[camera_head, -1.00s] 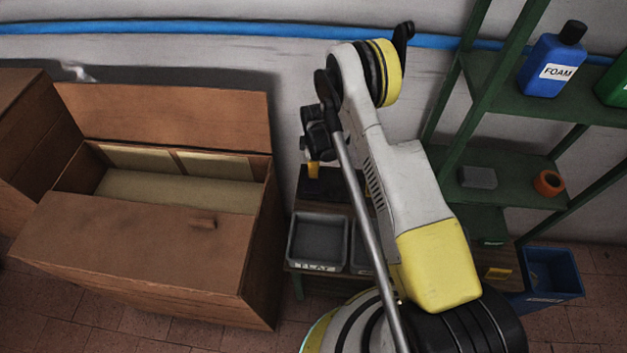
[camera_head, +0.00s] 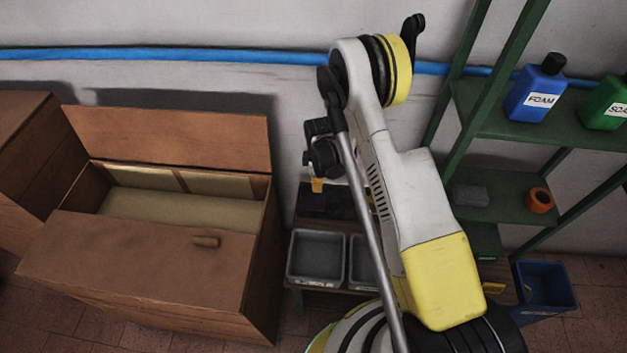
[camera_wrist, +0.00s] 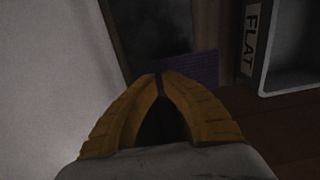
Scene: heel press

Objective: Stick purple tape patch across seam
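My gripper (camera_head: 317,184) hangs over the back of a low bench, left of my arm. Its yellow fingers (camera_wrist: 158,78) come together at the tips in the wrist view, with only a thin dark line between them. The purple tape patch (camera_wrist: 198,68) shows just beyond and to the right of the tips; I cannot tell whether they touch it. In the head view the purple patch (camera_head: 314,203) looks dark and small, just under the fingertips, at the left of a dark panel (camera_head: 345,205). I cannot make out the seam.
Grey trays (camera_head: 316,258) stand in front of the dark panel; a tray labelled FLAT (camera_wrist: 250,42) shows in the wrist view. Green shelving (camera_head: 510,125) with bottles stands at right, with a blue bin (camera_head: 545,290) beneath.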

